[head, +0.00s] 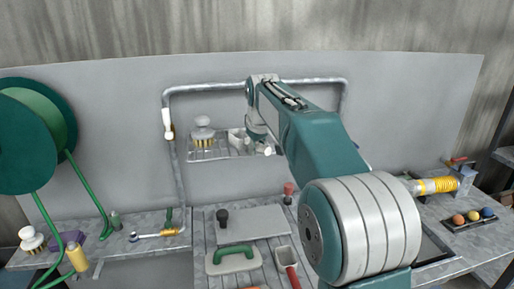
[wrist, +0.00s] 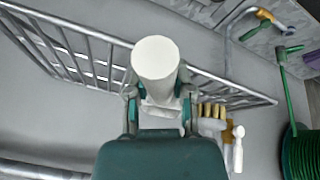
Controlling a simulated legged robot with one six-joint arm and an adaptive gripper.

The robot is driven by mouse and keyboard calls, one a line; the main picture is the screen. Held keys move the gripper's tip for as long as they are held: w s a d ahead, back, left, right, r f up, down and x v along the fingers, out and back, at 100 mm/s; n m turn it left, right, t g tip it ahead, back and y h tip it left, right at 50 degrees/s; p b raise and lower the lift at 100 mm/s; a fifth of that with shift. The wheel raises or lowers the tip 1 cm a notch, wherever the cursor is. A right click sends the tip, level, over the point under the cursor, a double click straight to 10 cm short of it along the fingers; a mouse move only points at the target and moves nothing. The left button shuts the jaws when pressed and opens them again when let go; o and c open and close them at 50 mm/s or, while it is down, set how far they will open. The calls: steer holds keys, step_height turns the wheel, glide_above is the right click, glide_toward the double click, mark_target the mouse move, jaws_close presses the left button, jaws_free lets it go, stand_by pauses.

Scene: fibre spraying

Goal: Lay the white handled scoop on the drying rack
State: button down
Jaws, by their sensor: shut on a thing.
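The white handled scoop (head: 237,139) is at the right part of the wire drying rack (head: 208,154) on the wall panel. Its pale round handle end (wrist: 156,58) fills the middle of the wrist view. My gripper (wrist: 160,98) is shut on the handle, a finger on each side. In the head view my gripper (head: 258,143) is at the rack's right end, partly hidden by its own arm. The rack's wire bars (wrist: 75,50) run behind the scoop in the wrist view. Whether the scoop rests on the bars cannot be told.
A white brush with tan bristles (head: 203,131) stands on the rack's left part. A grey pipe (head: 179,180) frames the rack. Below are a green-handled trowel (head: 233,259) and a red-handled tool (head: 292,275). A green hose reel (head: 30,135) is at left.

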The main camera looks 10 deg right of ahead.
steer(key=c, duration=0.5)
jaws_free()
steer(key=v, duration=1.2)
